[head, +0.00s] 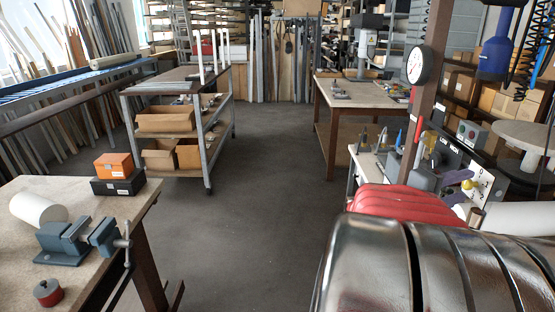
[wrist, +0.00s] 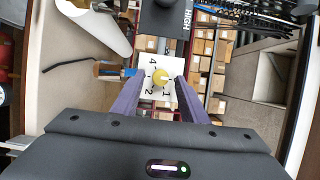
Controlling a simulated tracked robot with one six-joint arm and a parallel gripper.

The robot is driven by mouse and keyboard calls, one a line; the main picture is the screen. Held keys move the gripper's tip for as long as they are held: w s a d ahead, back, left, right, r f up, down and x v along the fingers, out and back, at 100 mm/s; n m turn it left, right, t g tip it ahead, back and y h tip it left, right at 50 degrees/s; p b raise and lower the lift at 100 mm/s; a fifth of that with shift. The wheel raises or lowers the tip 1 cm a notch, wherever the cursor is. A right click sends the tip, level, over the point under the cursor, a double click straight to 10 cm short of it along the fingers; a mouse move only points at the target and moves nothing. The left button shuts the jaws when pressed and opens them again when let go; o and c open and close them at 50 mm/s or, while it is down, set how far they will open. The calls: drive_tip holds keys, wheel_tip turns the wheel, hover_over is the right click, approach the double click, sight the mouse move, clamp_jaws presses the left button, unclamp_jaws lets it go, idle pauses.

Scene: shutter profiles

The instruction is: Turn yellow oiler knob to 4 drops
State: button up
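The yellow oiler knob (wrist: 162,77) sits on a white dial plate (wrist: 151,88) with the figures 4, 2 and 1 readable around it in the wrist view. Which figure the knob points to is too small to tell. My gripper (wrist: 161,82) has two purple fingers, one on each side of the knob, with white plate showing in the gaps. It is open and holds nothing. In the head view the yellow knob (head: 467,185) shows small at the right, beside the purple fingers of my gripper (head: 459,186).
A dark box marked HIGH (wrist: 163,17) stands just beyond the dial. A pressure gauge (head: 419,65) hangs on a brown post near the bench at right. A vise (head: 64,242) stands on the left bench. The floor between is clear.

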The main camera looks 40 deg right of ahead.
drive_tip(key=shift+s+d, duration=0.25)
drive_tip(key=shift+d, duration=0.4)
drive_tip(key=shift+c, duration=0.2)
